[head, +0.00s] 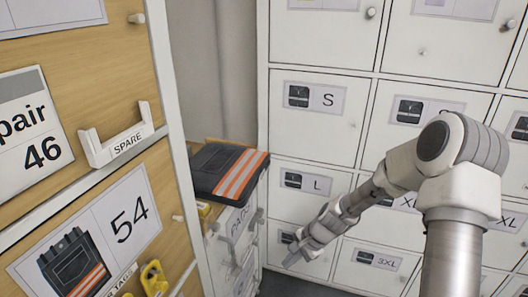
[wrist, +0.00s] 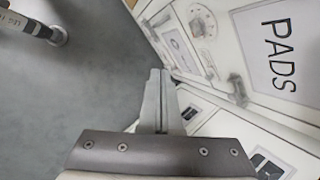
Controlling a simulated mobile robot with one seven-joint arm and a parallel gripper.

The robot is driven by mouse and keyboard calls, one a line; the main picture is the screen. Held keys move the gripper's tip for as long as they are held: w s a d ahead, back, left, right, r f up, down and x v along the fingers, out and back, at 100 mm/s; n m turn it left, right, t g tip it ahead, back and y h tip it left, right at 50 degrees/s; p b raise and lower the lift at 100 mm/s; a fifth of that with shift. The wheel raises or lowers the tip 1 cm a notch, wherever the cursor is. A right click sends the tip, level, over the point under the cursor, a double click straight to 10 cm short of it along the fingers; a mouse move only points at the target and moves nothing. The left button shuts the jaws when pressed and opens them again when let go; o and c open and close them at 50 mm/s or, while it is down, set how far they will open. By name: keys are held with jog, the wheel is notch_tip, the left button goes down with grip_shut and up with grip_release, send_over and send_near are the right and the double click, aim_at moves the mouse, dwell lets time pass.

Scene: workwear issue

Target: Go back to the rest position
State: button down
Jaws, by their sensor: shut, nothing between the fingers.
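My gripper (head: 290,262) hangs low in front of the white lockers in the head view, at the end of my arm. In the wrist view its fingers (wrist: 158,95) are pressed together with nothing between them. They point over the grey floor, just left of the white PADS drawer unit (wrist: 233,45). The gripper appears apart from the drawers and lockers. No separate object is held.
White lockers (head: 313,125) with size labels fill the back and right. A folded dark garment with orange stripes (head: 229,172) lies on the low drawer unit. A wooden cabinet (head: 85,60) with a SPARE holder (head: 118,143) stands left. Grey floor (wrist: 60,110) is open.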

jog(key=s+d+r+n+h, duration=0.1)
jog(key=s+r+n, duration=0.1)
jog(key=r, duration=0.4)
jog(key=s+d+r+n+h, duration=0.2)
jog(key=r, duration=0.5)
jog(key=s+d+r+n+t+h, duration=0.15)
jog(key=s+r+n, duration=0.25)
jog(key=s+r, duration=0.6)
jog(key=s+d+r+n+t+h, duration=0.1)
jog(key=s+d+r+n+t, duration=0.15)
jog(key=s+r, duration=0.65)
notch_tip(320, 180, up, 22)
jog(key=p, duration=2.2)
jog(key=shift+s+n, duration=0.3)
jog(key=shift+n, duration=0.15)
jog(key=shift+a+y, duration=0.2)
jog(key=shift+y, duration=0.05)
